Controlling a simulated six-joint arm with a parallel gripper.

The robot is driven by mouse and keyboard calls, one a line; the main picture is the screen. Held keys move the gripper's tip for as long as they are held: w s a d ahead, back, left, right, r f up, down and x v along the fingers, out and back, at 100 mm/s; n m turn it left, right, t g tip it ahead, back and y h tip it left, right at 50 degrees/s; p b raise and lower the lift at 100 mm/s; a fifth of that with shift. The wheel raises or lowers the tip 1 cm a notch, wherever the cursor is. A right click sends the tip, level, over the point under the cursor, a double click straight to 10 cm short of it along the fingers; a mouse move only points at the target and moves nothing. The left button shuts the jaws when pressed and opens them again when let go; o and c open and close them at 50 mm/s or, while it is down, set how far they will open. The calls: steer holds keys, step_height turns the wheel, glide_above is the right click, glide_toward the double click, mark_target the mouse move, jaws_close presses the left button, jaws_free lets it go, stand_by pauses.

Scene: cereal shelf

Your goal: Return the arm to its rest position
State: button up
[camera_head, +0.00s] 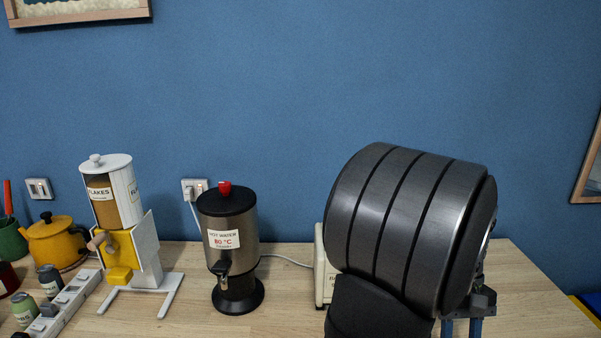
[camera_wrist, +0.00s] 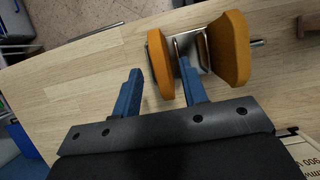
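My arm is a large dark grey cylinder (camera_head: 405,225) that fills the right of the head view. My gripper (camera_head: 461,328) is mostly hidden behind it there; only parts of blue fingers show at the bottom edge. In the wrist view my gripper (camera_wrist: 159,68) has its two blue fingers spread apart over the wooden table. A metal piece with two orange pads (camera_wrist: 230,48) lies by the fingertips. The left orange pad shows in the gap between the fingers, but I cannot tell whether anything touches it.
The wooden table (camera_head: 285,290) carries a black-and-steel hot water dispenser (camera_head: 230,245), a flakes dispenser (camera_head: 120,195), a yellow kettle (camera_head: 55,243) and a rack (camera_head: 70,300) on the left. A cream box (camera_head: 321,270) stands partly behind my arm. The blue wall (camera_head: 290,90) is behind.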

steer(key=v, duration=1.3)
steer(key=x, duration=1.7)
steer(key=shift+a, duration=0.1)
step_height(320, 180, up, 12)
steer(key=w+a+r+n+h, duration=0.1)
steer(key=w+a+r+n, duration=0.1)
steer(key=w+n, duration=0.2)
steer(key=w+a+r+n+t+h, duration=0.1)
steer(key=w+n, duration=0.4)
steer(key=w, duration=0.5)
steer(key=shift+a+r+h, duration=0.45)
steer(key=shift+a+h, duration=0.25)
steer(key=shift+a, duration=0.15)
